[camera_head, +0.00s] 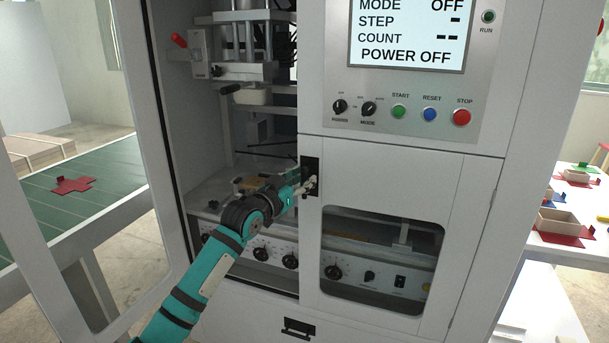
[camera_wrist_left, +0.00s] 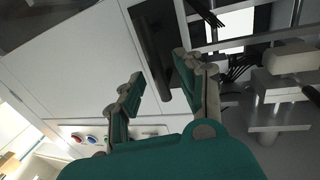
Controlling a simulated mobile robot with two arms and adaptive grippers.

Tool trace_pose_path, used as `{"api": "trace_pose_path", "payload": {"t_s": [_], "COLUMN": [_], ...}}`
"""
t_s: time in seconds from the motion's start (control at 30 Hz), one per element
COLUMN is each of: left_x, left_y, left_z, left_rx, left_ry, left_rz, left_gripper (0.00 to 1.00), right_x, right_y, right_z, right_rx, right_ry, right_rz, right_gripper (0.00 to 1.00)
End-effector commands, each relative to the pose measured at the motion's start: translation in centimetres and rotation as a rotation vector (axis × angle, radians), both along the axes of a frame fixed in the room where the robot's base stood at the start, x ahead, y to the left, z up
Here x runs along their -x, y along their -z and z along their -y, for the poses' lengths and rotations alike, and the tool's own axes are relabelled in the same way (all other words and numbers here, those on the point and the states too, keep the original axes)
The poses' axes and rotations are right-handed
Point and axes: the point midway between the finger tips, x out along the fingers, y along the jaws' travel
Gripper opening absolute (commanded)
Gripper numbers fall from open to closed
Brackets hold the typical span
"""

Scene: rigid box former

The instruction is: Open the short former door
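The short former door (camera_head: 385,200) is the white lower door with a rounded window, and it looks shut. Its black handle (camera_head: 310,162) is at the upper left edge of the door. My left gripper (camera_head: 312,184) is at this handle and partly covers it. In the left wrist view, the open fingers (camera_wrist_left: 157,78) stand apart, with the black handle (camera_wrist_left: 152,42) ahead of and between them. I cannot tell whether either finger touches it. The door's white surface (camera_wrist_left: 85,65) fills the left of that view. My right gripper is not in view.
A control panel (camera_head: 415,110) with a screen and colored buttons is above the door. Left of it the machine's interior (camera_head: 215,120) is open, beside a tall framed door (camera_head: 130,130). A green table (camera_head: 100,195) is at left; a white table (camera_head: 560,245) with boxes is at right.

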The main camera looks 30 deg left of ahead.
Motion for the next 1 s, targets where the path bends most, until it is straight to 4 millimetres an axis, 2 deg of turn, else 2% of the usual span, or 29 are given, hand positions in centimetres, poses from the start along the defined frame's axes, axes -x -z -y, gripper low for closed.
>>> {"api": "trace_pose_path", "payload": {"t_s": [0.2,0.47,0.73,1.0], "left_x": [-1.45,-1.52,-1.5,-1.51], "left_y": [0.01,0.05,0.05,0.08], "left_z": [0.02,0.02,0.06,0.16], "left_rx": [0.0,-0.001,0.0,0.0], "left_ry": [0.0,0.0,0.001,0.003], "left_rz": [0.0,0.0,0.0,-0.001], "left_gripper": [0.36,0.36,0.02,0.0], "right_x": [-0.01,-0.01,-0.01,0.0], "right_y": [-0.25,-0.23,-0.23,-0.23], "right_z": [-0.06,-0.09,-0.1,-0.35], "right_rx": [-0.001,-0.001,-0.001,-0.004], "right_ry": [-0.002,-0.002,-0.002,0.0], "right_rz": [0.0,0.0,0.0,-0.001], "right_gripper": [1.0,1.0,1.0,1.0]}}
